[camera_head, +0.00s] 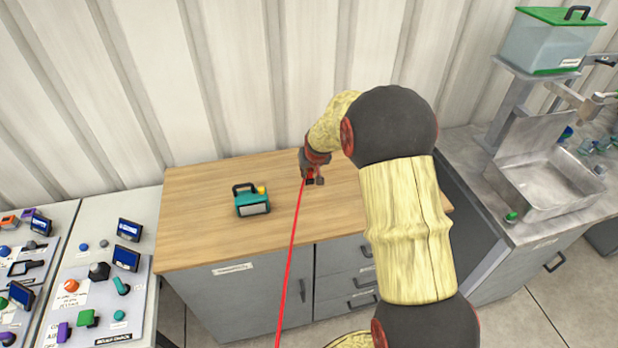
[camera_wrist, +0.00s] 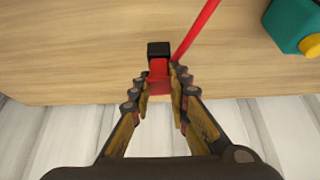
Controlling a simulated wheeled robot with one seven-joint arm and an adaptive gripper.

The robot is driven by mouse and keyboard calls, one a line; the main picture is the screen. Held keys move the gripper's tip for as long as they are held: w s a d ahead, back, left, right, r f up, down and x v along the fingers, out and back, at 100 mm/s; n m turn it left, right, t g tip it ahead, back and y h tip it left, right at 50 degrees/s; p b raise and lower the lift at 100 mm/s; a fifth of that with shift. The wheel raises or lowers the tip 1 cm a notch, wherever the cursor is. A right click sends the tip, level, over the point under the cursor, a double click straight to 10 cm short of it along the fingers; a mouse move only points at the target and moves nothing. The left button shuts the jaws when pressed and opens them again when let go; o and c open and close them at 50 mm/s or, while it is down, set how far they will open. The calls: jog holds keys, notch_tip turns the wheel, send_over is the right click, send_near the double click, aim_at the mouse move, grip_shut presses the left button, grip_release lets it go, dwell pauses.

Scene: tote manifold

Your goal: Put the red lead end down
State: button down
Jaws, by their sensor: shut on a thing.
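My gripper (camera_head: 312,177) is over the wooden-topped counter (camera_head: 200,240), right of the teal box. In the wrist view my gripper (camera_wrist: 160,85) is shut on the red lead end (camera_wrist: 159,70), a red plug with a black tip, held between the fingertips. The red lead (camera_head: 292,250) runs from the gripper down over the counter's front edge and out of the picture. It also shows in the wrist view (camera_wrist: 197,28), running up and right. I cannot tell whether the lead end touches the counter top.
A teal box with a handle and yellow knob (camera_head: 252,200) stands on the counter, left of my gripper. A steel sink (camera_head: 550,185) and a green-lidded tank (camera_head: 550,40) are at the right. Control panels (camera_head: 95,290) are at the left. The counter's left part is clear.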

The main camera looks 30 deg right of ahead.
aim_at(310, 174)
jog(key=shift+w+f+b, duration=0.15)
jog(key=shift+f+b, duration=0.15)
jog(key=shift+f, duration=1.45)
jog(key=shift+f, duration=0.1)
jog(key=c, duration=2.2)
grip_release()
jog(key=shift+f, duration=0.1)
jog(key=o, duration=0.4)
jog(key=shift+o, duration=0.6)
